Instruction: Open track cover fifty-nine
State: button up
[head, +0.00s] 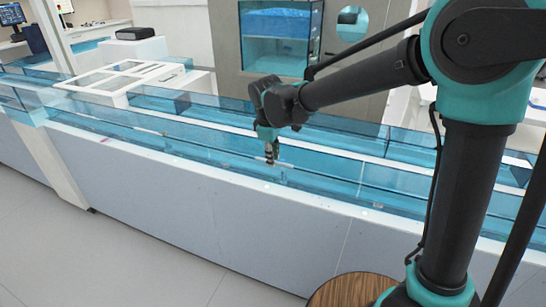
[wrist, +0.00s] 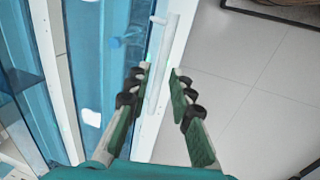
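The tube track is a long trough of clear blue panels (head: 215,142) on a pale grey base, and no number on any cover is readable. My gripper (head: 271,156) hangs over its near row, pointing down. In the wrist view my gripper (wrist: 160,71) is open, its two green-padded fingers apart. A pale rod-like handle (wrist: 163,50) runs along the track's edge and shows in the gap between the fingers. I cannot tell whether it is at fingertip depth. A blue peg (wrist: 122,41) juts from the panel left of the fingers.
The pale base wall (head: 190,205) drops to open grey floor (head: 120,255) in front. A round wooden stool or table top (head: 350,289) stands at the bottom. A white framed unit (head: 125,78) and a dark box (head: 135,33) are behind the track at the left.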

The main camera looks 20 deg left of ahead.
grip_shut()
